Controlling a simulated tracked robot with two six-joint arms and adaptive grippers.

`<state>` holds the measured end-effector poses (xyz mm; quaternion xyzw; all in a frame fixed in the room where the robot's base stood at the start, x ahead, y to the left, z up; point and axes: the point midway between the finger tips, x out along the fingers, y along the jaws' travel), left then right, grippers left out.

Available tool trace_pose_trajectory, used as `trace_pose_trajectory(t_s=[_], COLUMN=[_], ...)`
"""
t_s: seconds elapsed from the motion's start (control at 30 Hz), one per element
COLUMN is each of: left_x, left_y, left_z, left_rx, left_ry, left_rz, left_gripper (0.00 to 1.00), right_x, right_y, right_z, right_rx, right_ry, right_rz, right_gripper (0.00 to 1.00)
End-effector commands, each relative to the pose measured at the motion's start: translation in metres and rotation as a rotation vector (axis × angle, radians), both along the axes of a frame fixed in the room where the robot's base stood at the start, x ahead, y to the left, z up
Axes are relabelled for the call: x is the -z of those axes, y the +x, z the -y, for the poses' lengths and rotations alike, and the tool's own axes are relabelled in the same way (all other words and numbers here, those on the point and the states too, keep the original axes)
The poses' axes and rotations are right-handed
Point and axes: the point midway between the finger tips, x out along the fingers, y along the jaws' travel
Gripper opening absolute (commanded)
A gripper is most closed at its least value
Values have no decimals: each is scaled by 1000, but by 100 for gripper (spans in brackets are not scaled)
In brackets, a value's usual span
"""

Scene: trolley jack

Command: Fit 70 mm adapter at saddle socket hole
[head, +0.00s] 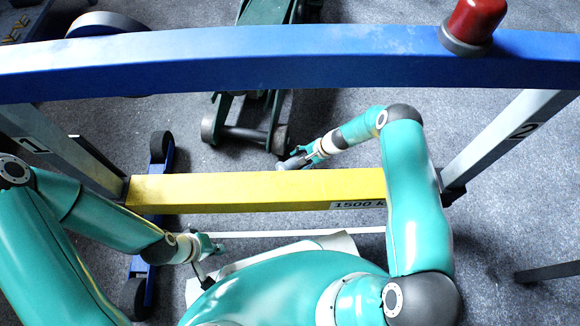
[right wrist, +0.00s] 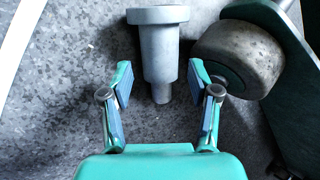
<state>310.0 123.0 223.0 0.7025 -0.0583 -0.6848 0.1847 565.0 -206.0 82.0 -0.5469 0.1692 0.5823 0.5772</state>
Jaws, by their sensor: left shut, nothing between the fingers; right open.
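A grey stepped adapter (right wrist: 160,50) with a wide flange at its far end shows in the right wrist view. My right gripper (right wrist: 161,80) is open, with its fingers on either side of the adapter's narrow end and gaps on both sides. In the head view the right gripper (head: 308,156) is beyond the yellow beam, close to the grey adapter (head: 292,163) by the jack's front wheel. The green trolley jack (head: 268,105) stands on the floor, partly hidden by the blue beam. Its saddle socket hole cannot be made out. My left gripper (head: 207,262) is shut and empty, on the near side.
A blue beam (head: 250,62) with a red-topped grey part (head: 474,22) crosses the view. A yellow beam (head: 240,190) marked 1500 lies nearer, between two grey posts. A jack wheel (right wrist: 238,55) is close to the right gripper. Grey floor is open at the right.

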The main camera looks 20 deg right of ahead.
Motion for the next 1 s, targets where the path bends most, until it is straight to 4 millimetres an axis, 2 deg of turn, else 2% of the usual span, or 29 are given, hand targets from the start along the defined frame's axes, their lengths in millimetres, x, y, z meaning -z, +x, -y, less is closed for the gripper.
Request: trace_pose_trajectory(t_s=[0.3,0.6,0.9,0.97,1.0], left_x=[31,31,31,31,31], left_y=[0,0,0,0,0], left_z=[0,0,0,0,0], left_rx=[0,0,0,0,0], left_ry=[0,0,0,0,0], left_rz=[0,0,0,0,0], left_gripper=[0,0,0,0,0], right_x=[38,39,39,39,39], right_y=[9,11,10,10,10], right_z=[-24,-26,-26,-26,-26], right_rx=[-2,0,0,0,0], right_ry=[0,0,0,0,0], right_rz=[-1,0,-1,-1,-1], right_gripper=[61,61,11,1,0])
